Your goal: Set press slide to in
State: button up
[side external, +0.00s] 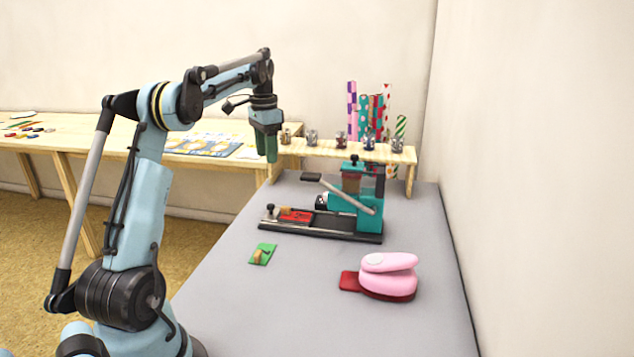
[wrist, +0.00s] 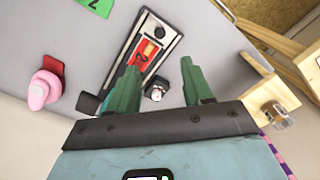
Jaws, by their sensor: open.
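The press (side external: 356,200) is teal on a long black base with metal rails. Its slide carries a red plate (side external: 296,216) at the left part of the base, clear of the press head, with a small dark knob (side external: 270,210) at its left end. In the wrist view the red plate (wrist: 146,54) lies in the dark track beyond my fingers. The lever's black handle (side external: 311,176) is raised to the left. My gripper (side external: 271,160) has green fingers, open and empty, above and behind the slide. It also shows in the wrist view (wrist: 160,66).
A pink punch (side external: 388,276) stands front right, and a green card (side external: 262,254) lies left of it. A wooden shelf (side external: 345,152) with several small jars stands behind the press. The grey table (side external: 300,310) is clear in front.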

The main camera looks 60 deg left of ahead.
aim_at(271, 205)
notch_tip(271, 205, down, 15)
jog(key=shift+r, duration=0.1)
dwell(0.6)
grip_shut()
dwell(0.3)
